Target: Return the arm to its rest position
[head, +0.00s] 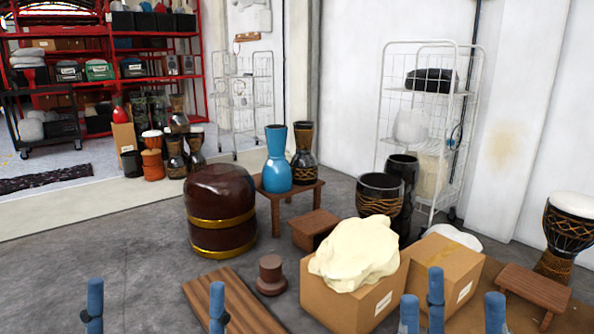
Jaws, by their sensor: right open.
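My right gripper (455,308) shows at the bottom edge, right of centre. Its blue fingers point up and stand apart, open, with nothing seen between them. My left gripper (156,306) shows at the bottom left as two blue fingers, upright and wide apart. The palms and arms of both are below the picture. The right fingers overlap the lower part of a cardboard box in the picture. Whether they touch it cannot be told.
Cardboard boxes (345,303) (466,281), one under a cream hide (355,254), stand in front. A brown barrel drum (220,211), a blue goblet drum (277,160) on a low table (270,199), a wooden board (236,303) and a wire rack (470,105) stand around. Grey floor is clear at left.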

